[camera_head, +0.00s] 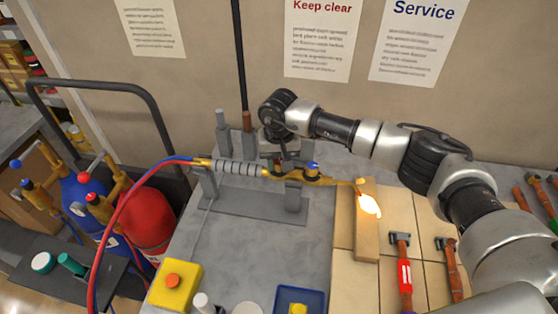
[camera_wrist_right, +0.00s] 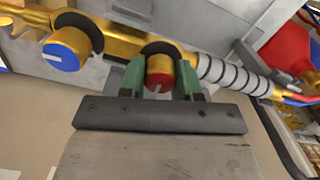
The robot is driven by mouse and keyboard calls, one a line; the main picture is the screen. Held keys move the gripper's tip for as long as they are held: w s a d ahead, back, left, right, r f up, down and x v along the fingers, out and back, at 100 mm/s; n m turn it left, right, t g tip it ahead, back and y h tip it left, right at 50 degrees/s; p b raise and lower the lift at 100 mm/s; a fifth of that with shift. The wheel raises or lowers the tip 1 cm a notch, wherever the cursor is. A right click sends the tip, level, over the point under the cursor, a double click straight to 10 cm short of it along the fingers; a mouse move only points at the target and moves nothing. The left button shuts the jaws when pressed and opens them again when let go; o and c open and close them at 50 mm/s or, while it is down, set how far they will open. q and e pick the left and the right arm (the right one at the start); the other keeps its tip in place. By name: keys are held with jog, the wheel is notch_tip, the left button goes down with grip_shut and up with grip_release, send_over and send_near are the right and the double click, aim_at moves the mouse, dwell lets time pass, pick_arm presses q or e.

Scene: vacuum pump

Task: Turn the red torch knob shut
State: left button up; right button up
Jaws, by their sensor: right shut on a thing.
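The brass torch (camera_head: 238,168) lies across its grey stand, its grey ribbed grip to the left and its tip to the right. A bright flame (camera_head: 370,205) burns at the tip. The red torch knob (camera_wrist_right: 158,68) shows in the right wrist view between the green fingers of my right gripper (camera_wrist_right: 161,80), which is shut on it. The blue torch knob (camera_wrist_right: 66,50) sits beside it, free; it also shows in the head view (camera_head: 312,168). In the head view my right gripper (camera_head: 283,158) reaches down onto the torch and mostly hides the red knob. My left gripper is not in view.
The flame is close to a plank (camera_head: 367,235) on the tan tiles. Red and blue hoses (camera_head: 120,220) run from the torch towards a red cylinder (camera_head: 148,222) and a blue cylinder. A yellow box with an orange button (camera_head: 174,287) stands in front. Hammers (camera_head: 402,270) lie right.

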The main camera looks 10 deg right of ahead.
jog(key=shift+f+b, duration=0.1)
jog(key=shift+b, duration=0.3)
jog(key=m+b, duration=0.9)
jog(key=b, duration=0.2)
jog(key=shift+f, duration=0.1)
jog(key=m+b, duration=0.4)
jog(key=shift+m, duration=0.4)
jog(key=shift+w+r+m+b, duration=0.15)
jog(key=shift+m+b, duration=0.45)
jog(key=shift+m, duration=0.45)
jog(key=shift+s+r+m+b, duration=0.1)
jog(key=shift+m+b, duration=0.45)
jog(key=shift+m, duration=0.5)
jog(key=o, duration=0.9)
jog(key=shift+a, duration=0.1)
jog(key=shift+o, duration=0.2)
